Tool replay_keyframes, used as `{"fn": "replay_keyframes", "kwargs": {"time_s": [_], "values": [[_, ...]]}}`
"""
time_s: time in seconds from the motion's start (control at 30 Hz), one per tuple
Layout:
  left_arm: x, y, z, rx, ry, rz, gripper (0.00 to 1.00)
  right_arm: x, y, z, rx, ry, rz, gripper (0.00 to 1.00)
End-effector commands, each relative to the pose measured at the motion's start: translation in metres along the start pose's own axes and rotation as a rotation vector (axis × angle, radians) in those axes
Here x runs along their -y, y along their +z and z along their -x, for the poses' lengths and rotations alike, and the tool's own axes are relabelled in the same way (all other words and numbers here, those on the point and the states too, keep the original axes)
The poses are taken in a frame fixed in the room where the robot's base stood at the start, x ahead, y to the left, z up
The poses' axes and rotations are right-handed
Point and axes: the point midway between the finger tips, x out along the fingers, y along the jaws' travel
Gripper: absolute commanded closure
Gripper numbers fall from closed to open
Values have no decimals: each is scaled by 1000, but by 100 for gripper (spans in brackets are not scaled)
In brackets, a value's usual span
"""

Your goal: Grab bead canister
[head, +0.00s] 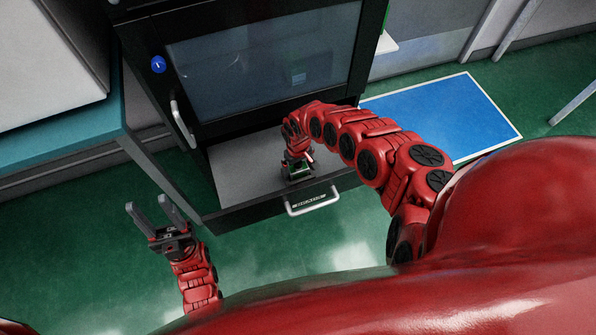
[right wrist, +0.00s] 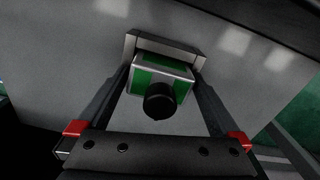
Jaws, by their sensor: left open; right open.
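What looks like the bead canister (right wrist: 160,72) is a green and silver box with a black round knob, in the right wrist view. It stands on a grey plate between the two fingers of my right gripper (right wrist: 163,85), which is open around it. I cannot tell whether the fingers touch it. In the head view the right gripper (head: 298,172) reaches down into the pulled-out drawer (head: 240,175) and mostly hides the canister. My left gripper (head: 148,204) is open and empty, over the green floor left of the drawer.
A black cabinet with a dark glass door (head: 265,65) stands behind the drawer. A silver handle (head: 312,201) is on the drawer front. A teal-edged bench (head: 60,150) is at the left. A blue mat (head: 440,115) lies at the right. The drawer's left part is bare.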

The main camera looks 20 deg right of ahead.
Motion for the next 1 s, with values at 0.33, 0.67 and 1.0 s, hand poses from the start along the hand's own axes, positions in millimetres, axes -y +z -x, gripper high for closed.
{"fn": "replay_keyframes", "kwargs": {"time_s": [0.33, 0.67, 1.0], "values": [[0, 0, 0, 0, 0, 0, 50, 0, 0, 0, -1, 1, 0, 20], [0, 0, 0, 0, 0, 0, 50, -1, 0, 0, -1, 1, -1, 77], [0, 0, -1, 0, 0, 0, 50, -1, -1, 4, -2, 0, 0, 77]]}}
